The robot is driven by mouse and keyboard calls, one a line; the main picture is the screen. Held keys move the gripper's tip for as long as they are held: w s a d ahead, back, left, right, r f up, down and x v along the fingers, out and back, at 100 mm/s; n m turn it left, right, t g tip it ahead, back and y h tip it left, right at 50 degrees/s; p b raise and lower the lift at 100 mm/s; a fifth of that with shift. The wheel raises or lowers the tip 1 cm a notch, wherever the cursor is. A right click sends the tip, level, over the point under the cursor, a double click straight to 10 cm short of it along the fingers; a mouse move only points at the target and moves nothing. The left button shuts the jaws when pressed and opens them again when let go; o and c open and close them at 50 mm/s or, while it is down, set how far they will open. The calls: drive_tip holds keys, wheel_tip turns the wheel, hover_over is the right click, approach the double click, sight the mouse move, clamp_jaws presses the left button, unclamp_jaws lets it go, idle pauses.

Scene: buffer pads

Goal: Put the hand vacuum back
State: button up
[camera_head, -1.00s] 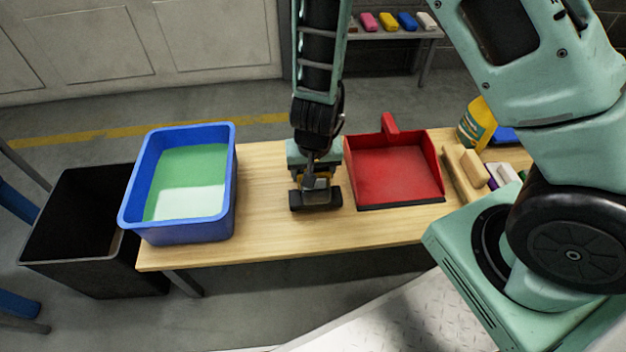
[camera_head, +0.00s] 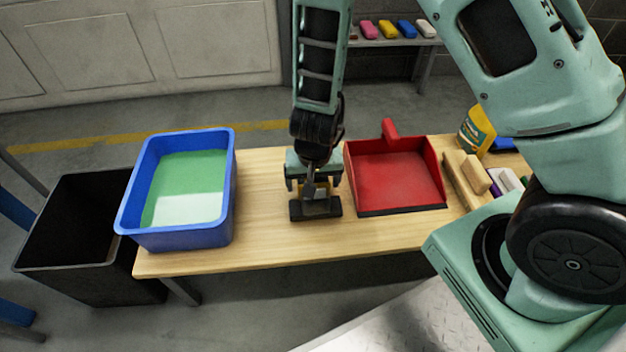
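The hand vacuum (camera_head: 315,209) stands on the wooden table between the blue tub and the red dustpan. Its wide black base and part of a yellow body show; its upper part is largely hidden by my wrist. My gripper (camera_head: 314,184) points down directly over it. Its fingers are spread on either side of the vacuum's upper part, and they look clear of it. Whether either finger still touches the vacuum is hard to see.
The blue tub (camera_head: 228,190) with green liquid stands at the table's left end, beside a black bin (camera_head: 90,285). The red dustpan (camera_head: 395,182) lies close on the right. Sponges or blocks (camera_head: 476,172) and a yellow bottle (camera_head: 476,130) are farther right. Bare tabletop (camera_head: 265,215) lies left of the vacuum.

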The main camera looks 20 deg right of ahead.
drive_tip(key=r+p, duration=0.2)
drive_tip(key=r, duration=0.1)
drive_tip(key=s+r+p, duration=0.1)
drive_tip(key=r+p, duration=0.2)
drive_tip(key=r, duration=0.1)
drive_tip(key=r+p, duration=0.3)
drive_tip(key=r, duration=0.1)
drive_tip(key=shift+s+a+r, duration=0.1)
drive_tip(key=shift+s+a, duration=0.2)
drive_tip(key=shift+s, duration=0.1)
drive_tip(key=s+a+r+n+g+y, duration=0.1)
drive_tip(key=s+a+r+n+y, duration=0.1)
drive_tip(key=s+a+r, duration=0.3)
drive_tip(key=s+a+r+n+g+y, duration=0.1)
drive_tip(key=s+a+r+n, duration=0.2)
drive_tip(key=r, duration=0.4)
drive_tip(key=s+d+r+n+h, duration=0.1)
drive_tip(key=s+d+r+n, duration=0.1)
drive_tip(key=s+r+n, duration=0.4)
drive_tip(key=s+r, duration=0.2)
drive_tip(key=s, duration=0.1)
drive_tip(key=shift+s+d+r+h, duration=0.15)
drive_tip(key=shift+s+d+h, duration=0.15)
drive_tip(key=shift+h, duration=0.1)
drive_tip(key=shift+r, duration=0.1)
wheel_tip(320, 180, up, 35)
drive_tip(key=p, duration=3.5)
drive_tip(key=shift+r+p, duration=0.15)
drive_tip(key=shift+p, duration=0.2)
